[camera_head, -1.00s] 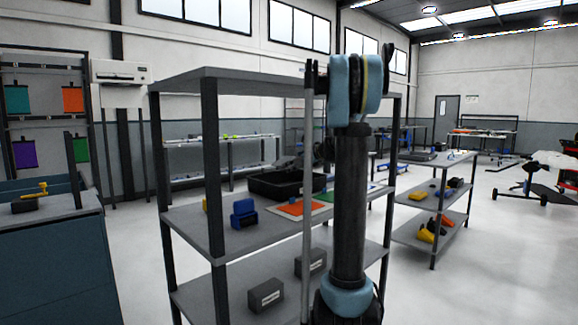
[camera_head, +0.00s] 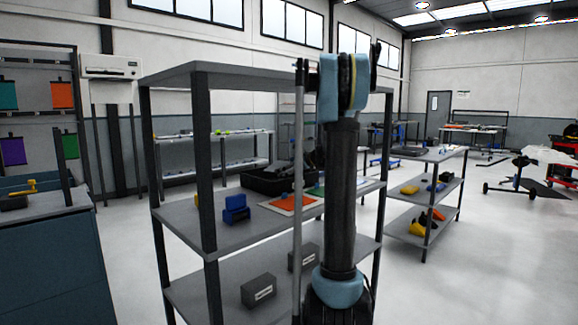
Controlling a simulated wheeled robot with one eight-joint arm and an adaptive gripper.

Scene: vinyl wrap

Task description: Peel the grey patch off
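I cannot make out a grey patch in this view. An orange sheet (camera_head: 295,202) with a pale border lies on the middle shelf of the grey shelf unit (camera_head: 190,232). A strip of a green sheet (camera_head: 317,190) shows beside it, and my upright arm covers what lies behind. A dark shape (camera_head: 309,158) above the black tray, partly behind my arm, may be my gripper. Its fingers cannot be made out, nor whether it holds anything.
A blue block (camera_head: 236,209) and the black tray (camera_head: 262,181) share the middle shelf. Grey boxes (camera_head: 258,291) sit on the lower shelf. A smaller shelf unit (camera_head: 402,206) stands to the right. A blue cabinet (camera_head: 50,265) stands at left. Open floor (camera_head: 490,260) lies at right.

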